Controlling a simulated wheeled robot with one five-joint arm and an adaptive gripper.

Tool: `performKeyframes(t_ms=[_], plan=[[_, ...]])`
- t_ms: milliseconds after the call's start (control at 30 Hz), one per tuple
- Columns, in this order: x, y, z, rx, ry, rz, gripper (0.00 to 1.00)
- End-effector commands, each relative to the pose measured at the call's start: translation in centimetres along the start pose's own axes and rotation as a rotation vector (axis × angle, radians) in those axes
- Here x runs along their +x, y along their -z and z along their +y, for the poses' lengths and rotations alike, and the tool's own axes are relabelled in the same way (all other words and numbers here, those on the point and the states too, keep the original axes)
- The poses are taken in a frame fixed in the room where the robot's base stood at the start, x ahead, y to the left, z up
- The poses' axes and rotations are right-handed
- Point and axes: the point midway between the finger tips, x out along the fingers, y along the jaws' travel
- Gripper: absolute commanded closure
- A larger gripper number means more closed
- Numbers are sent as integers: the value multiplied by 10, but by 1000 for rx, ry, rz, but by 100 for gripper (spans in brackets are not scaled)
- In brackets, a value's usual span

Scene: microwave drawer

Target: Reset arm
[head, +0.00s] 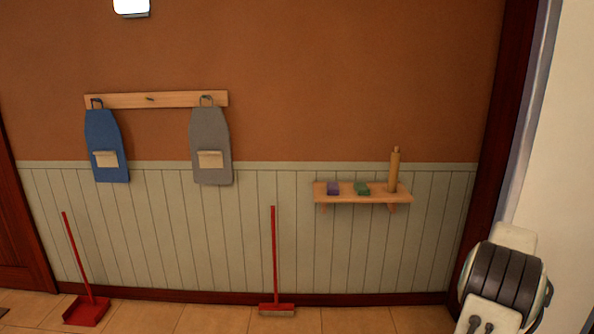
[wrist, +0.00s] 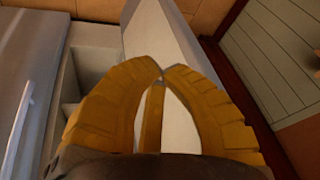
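Nothing is visible between the tips, and a small gap shows between the fingers lower down. Part of my arm (head: 505,280) shows at the lower right of the head view, folded close to the pale surface there. The gripper itself is outside the head view.
In the wrist view, a grey front with a handle (wrist: 18,140) and shelf-like compartments (wrist: 85,70) lie left. A pale panel (wrist: 165,35) lies beyond the fingers. In the head view, aprons (head: 107,140), a wall shelf (head: 340,197), a broom (head: 274,250) and a dustpan (head: 86,311) are across the room.

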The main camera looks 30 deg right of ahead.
Motion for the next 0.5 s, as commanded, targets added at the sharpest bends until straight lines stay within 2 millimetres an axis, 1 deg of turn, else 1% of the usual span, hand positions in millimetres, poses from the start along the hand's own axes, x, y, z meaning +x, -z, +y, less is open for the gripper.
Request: performKeyframes(t_ms=[33,67,100,167,200,267,300,367,400,467,500], plan=[[10,-24,8,-40,-21,-64,100],[14,-39,13,-66,-32,-104,100],[16,-59,20,-102,-45,-155,100],[13,-88,30,-151,-58,-224,100],[6,-107,36,-183,-64,-265,100],[-7,-136,39,-241,-67,-321,100],[-18,-156,37,-283,-65,-353,100],[-36,-185,33,-351,-60,-392,100],[-50,-205,29,-397,-56,-416,100],[-71,-235,23,-469,-47,-441,100],[-84,-254,20,-513,-42,-453,100]])
